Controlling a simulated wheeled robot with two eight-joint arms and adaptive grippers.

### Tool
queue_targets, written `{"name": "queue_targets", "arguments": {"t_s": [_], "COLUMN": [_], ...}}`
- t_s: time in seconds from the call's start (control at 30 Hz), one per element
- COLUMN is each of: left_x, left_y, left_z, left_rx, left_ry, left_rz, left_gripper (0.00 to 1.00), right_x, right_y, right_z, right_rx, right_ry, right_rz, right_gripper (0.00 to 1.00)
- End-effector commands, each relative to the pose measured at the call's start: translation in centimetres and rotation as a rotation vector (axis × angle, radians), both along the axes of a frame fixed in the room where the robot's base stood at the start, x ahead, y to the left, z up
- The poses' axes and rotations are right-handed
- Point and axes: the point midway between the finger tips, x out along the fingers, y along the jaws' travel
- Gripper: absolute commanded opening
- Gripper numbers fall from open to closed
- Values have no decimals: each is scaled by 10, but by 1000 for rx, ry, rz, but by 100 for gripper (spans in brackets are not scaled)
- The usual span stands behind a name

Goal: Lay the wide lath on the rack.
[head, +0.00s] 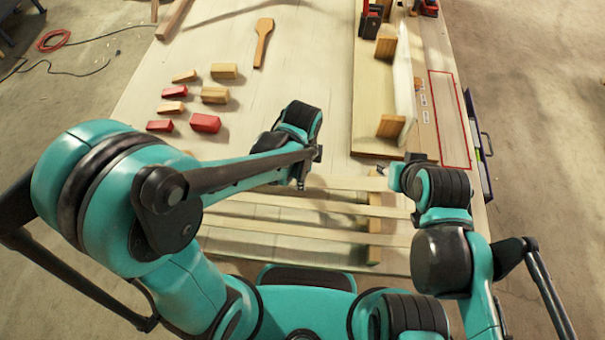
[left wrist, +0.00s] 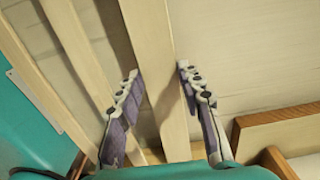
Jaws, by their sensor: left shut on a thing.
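The wide lath (left wrist: 155,45) is a pale strip running between the two fingers of my left gripper (left wrist: 158,75) in the left wrist view. It looks broader than the laths to its left. In the head view my left gripper (head: 303,172) is at the far side of the lath group, shut on this lath (head: 348,184); my arm hides its left part. My right gripper (head: 397,180) is near the lath's right end; its fingers are too small to judge. A wooden bar (head: 375,248), seemingly part of the rack, shows beneath the other laths at the near side.
Several other laths (head: 300,228) lie side by side near me. A board with wooden blocks (head: 390,126) and a pale upright strip stands right of centre. Red and wooden blocks (head: 205,123) and a wooden paddle (head: 263,40) lie farther off. A red-outlined area (head: 452,120) is at the right edge.

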Motion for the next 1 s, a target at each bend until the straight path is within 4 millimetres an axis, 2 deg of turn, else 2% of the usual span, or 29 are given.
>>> {"name": "queue_targets", "arguments": {"t_s": [0.97, 1.0], "left_x": [0, 0], "left_y": [0, 0], "left_z": [-10, -9], "left_rx": [0, 0], "left_ry": [0, 0], "left_rz": [0, 0], "left_gripper": [0, 47], "right_x": [0, 0], "right_y": [0, 0], "right_z": [-9, -8], "right_rx": [0, 0], "right_ry": [0, 0], "right_rz": [0, 0], "right_gripper": [38, 38]}}
